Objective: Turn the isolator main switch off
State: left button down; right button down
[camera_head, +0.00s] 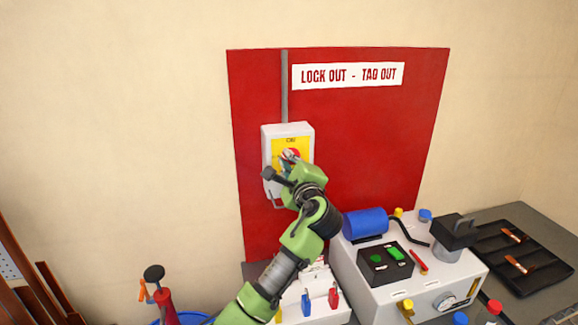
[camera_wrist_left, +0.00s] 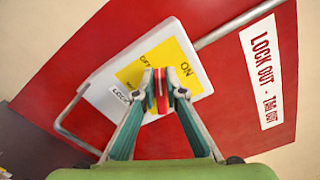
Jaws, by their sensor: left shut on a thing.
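The isolator box (camera_head: 270,133) is white with a yellow plate (camera_head: 304,146) and hangs on a red board under a conduit. Its red switch handle (camera_head: 292,153) shows just above my left gripper (camera_head: 287,160). In the left wrist view the box (camera_wrist_left: 103,98) appears tilted, with "ON" and "OFF" printed on its yellow plate (camera_wrist_left: 185,68). My right gripper is not in view.
The red board (camera_head: 370,150) carries a "LOCK OUT - TAG OUT" sign (camera_head: 347,75). A grey bender machine (camera_head: 375,290) with a blue motor (camera_head: 365,222) stands at lower right, beside a black tray (camera_head: 545,275). A rack with coloured padlocks (camera_head: 333,296) sits below my left arm.

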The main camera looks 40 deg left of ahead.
pick_arm(q)
jog(key=n+b, duration=0.1)
jog(key=n, duration=0.1)
jog(key=f+n+b, duration=0.1)
jog(key=n+b, duration=0.2)
jog(key=shift+s+a+f+n, duration=0.1)
jog(key=shift+f+n, duration=0.15)
jog(key=shift+n, duration=0.05)
dwell(0.4)
jog(key=c, duration=2.1)
grip_release()
jog(key=shift+s+r, duration=0.1)
jog(key=v, duration=1.2)
